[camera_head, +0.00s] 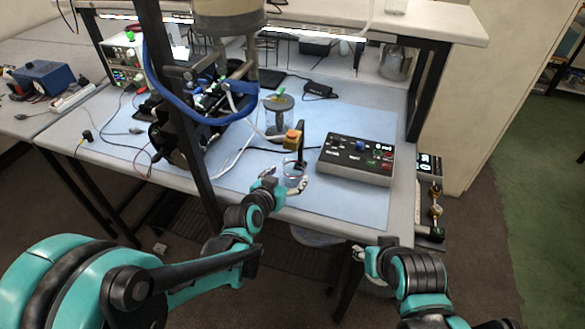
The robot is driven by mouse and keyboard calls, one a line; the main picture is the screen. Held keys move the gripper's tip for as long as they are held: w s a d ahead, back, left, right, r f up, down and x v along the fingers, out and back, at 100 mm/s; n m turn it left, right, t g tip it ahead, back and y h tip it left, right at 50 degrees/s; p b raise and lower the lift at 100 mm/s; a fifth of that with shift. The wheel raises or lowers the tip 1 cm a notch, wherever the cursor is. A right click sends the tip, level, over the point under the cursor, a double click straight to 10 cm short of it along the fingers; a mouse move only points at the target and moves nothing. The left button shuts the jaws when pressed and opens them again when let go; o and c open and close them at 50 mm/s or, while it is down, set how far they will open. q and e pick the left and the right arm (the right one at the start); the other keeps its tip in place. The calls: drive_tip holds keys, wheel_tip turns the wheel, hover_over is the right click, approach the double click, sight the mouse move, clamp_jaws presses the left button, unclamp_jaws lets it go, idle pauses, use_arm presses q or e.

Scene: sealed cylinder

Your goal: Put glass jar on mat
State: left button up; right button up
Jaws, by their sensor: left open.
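A small clear glass jar (294,174) stands on the light blue mat (345,207) near the table's front edge. My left gripper (287,186) is open at the jar, with its fingers close around the near side; whether they touch the glass is too small to tell. Another clear container with a grey lid (279,103) stands farther back on the mat. My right gripper (360,254) is low, in front of the table edge and away from the jar; its jaws are too small to read.
A grey control box (356,160) stands right of the jar. A large apparatus with blue hoses (195,110) fills the left. The mat's front right is clear.

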use_arm(q)
drive_tip(key=s+a+r+n+g+y+p, duration=0.1)
drive_tip(key=s+a+n+g+y, duration=0.1)
drive_tip(key=s+a, duration=0.6)
drive_tip(key=s+a+r+n+g+y, duration=0.1)
drive_tip(key=s+a+n+g+y, duration=0.1)
drive_tip(key=s+a, duration=0.6)
drive_tip(key=s+g+y, duration=0.1)
drive_tip(key=s, duration=0.6)
drive_tip(key=shift+s+r+g+p, duration=0.25)
drive_tip(key=shift+s+g+p, duration=0.05)
drive_tip(key=shift+s+p, duration=0.05)
drive_tip(key=shift+d, duration=0.1)
idle(1.1)
